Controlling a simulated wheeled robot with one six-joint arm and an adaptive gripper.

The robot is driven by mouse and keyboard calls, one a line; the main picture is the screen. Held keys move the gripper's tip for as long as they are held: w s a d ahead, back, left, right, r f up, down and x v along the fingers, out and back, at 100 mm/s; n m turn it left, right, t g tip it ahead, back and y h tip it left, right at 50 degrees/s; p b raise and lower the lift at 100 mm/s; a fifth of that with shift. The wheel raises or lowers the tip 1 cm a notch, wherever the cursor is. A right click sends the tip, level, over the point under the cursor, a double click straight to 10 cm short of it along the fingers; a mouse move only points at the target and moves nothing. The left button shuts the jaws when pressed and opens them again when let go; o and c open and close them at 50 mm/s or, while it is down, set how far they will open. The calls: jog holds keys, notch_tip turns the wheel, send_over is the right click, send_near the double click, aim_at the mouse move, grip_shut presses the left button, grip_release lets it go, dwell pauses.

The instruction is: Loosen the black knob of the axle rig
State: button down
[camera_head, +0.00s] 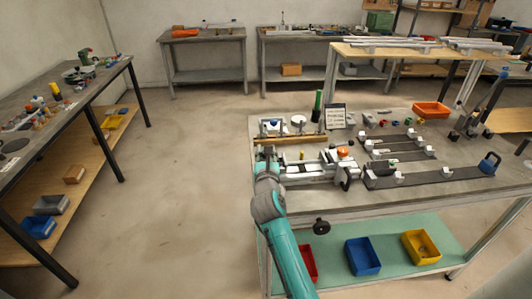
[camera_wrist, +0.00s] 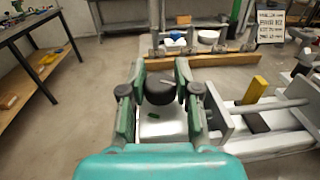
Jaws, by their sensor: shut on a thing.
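The axle rig (camera_head: 312,169) lies on the grey workbench, with metal rails and blocks; its near part fills the right side of the wrist view (camera_wrist: 285,112). The black knob (camera_wrist: 160,90) is at the rig's left end, round and dark, between my fingers. My gripper (camera_wrist: 161,78) is shut on the knob, one green finger on each side. In the head view my gripper (camera_head: 267,156) is at the left end of the rig, and it hides the knob there.
A wooden bar (camera_wrist: 195,60) with clamps lies just behind the knob. A yellow block (camera_wrist: 254,90) stands on the rig. A sign (camera_head: 335,117) and an orange bin (camera_head: 432,109) are farther back. A black handwheel (camera_head: 321,227) sticks out at the bench front. Floor to the left is clear.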

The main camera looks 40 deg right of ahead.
jog(key=shift+n+t+y, duration=0.6)
jog(key=shift+n+y, duration=0.1)
jog(key=shift+y, duration=0.2)
jog(key=c, duration=0.8)
grip_release()
jog(key=v, duration=1.2)
jog(key=shift+f, duration=0.1)
